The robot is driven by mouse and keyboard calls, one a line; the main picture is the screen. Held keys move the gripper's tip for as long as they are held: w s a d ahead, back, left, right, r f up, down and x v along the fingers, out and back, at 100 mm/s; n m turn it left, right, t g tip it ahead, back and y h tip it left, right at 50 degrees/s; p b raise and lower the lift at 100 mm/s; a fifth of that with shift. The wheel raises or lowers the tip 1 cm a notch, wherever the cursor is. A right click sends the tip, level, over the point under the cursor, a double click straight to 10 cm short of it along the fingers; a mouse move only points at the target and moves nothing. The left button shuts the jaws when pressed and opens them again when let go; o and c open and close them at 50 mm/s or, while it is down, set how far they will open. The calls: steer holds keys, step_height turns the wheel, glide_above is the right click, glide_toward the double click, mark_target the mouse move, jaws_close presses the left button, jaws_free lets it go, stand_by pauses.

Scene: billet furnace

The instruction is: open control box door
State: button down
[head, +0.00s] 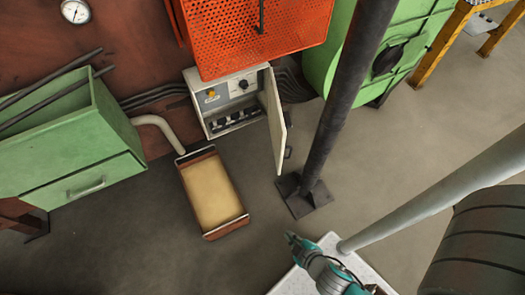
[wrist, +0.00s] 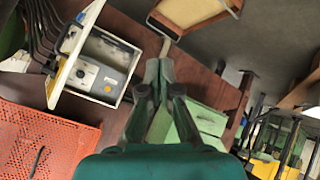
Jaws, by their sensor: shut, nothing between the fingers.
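The control box (head: 208,118) is a pale grey box on the rust-red wall, under the orange mesh guard. Its door (head: 273,122) stands swung wide open to the right, with a dark handle on its outer side. Inside are a panel with a yellow knob and a dial, and dark parts below. The open box (wrist: 121,57) and its door (wrist: 72,55) also show at the left of the wrist view. My gripper (head: 290,238) is shut and empty, apart from the door and nearer the camera. Its closed fingers show in the wrist view (wrist: 158,68).
An orange perforated guard (head: 285,30) juts out above the box. A dark post (head: 330,125) stands right of the door. A sand-coloured tray (head: 210,193) lies below the box. A green drawer unit (head: 90,180) is at left. Grey floor is open around the post.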

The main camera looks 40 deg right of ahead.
steer(key=w+d+f+g+h, duration=0.1)
steer(key=w+d+f+h, duration=0.15)
steer(key=w, duration=0.25)
steer(key=w+d+f+n+g+h, duration=0.1)
steer(key=w+d+f+h, duration=0.15)
steer(key=w, duration=0.25)
steer(key=w+d+f+g+h, duration=0.1)
steer(key=w+f+h, duration=0.15)
steer(key=w, duration=0.25)
steer(key=w+a+r+m+g+h, duration=0.2)
steer(key=w+r+m+g+h, duration=0.15)
steer(key=w+r+h, duration=0.75)
steer(key=y, duration=0.3)
glide_toward(280, 139)
steer(key=w+d+f, duration=0.1)
steer(key=w+d, duration=0.1)
steer(key=w, duration=0.1)
steer(key=d, duration=0.1)
steer(key=s+d, duration=0.1)
steer(key=d, duration=0.1)
steer(key=shift+s+d+t+h, duration=0.15)
steer(key=shift+d+t+h, duration=0.05)
steer(key=shift+t+h, duration=0.05)
steer(key=shift+s+d, duration=0.3)
steer(key=shift+d, duration=0.15)
